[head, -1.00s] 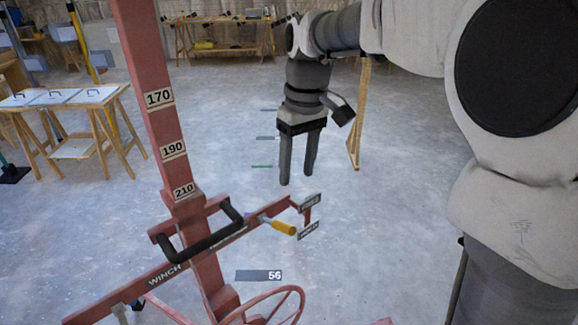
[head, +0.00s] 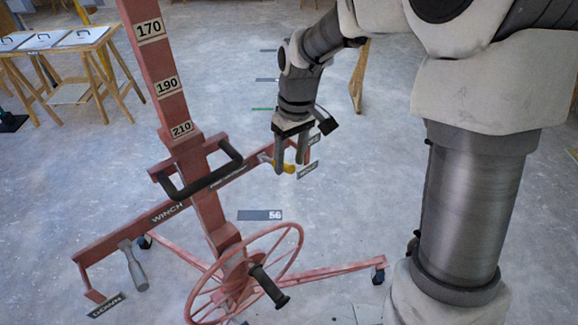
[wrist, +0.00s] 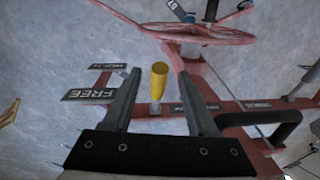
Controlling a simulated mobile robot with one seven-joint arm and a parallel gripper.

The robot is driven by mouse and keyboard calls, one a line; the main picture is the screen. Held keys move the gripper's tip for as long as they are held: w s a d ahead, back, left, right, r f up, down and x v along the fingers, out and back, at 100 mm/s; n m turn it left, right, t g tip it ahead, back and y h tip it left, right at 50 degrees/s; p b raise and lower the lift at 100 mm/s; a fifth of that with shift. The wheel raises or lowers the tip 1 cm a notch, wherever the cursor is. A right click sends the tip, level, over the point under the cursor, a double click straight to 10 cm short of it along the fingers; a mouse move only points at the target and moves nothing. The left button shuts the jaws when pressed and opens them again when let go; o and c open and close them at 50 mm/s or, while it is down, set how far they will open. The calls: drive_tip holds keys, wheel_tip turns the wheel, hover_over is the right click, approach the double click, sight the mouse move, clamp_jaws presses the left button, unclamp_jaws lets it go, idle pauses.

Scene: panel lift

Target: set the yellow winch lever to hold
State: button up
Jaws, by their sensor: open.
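The yellow winch lever (head: 289,169) sits at the right end of the red winch bar (head: 237,175). My gripper (head: 290,170) is open and has come down at the lever, and its fingers partly hide it in the head view. In the wrist view the yellow handle (wrist: 158,80) shows between the two open fingers, with a gap on each side. A plate marked FREE (wrist: 92,95) stands left of the fingers. A smaller plate (wrist: 108,67) lies beyond it, and its lettering is hard to read. I cannot tell which plate the lever points to.
The red post (head: 160,75) with height marks stands left of my gripper. A black handle (head: 205,180), a red handwheel (head: 245,275) and a grey lever (head: 133,268) by the DOWN plate (head: 106,305) are nearby.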

sight(289, 168)
drive_tip(key=shift+a+f, duration=0.1)
drive_tip(key=shift+f, duration=1.4)
drive_tip(key=shift+c, duration=0.2)
clamp_jaws()
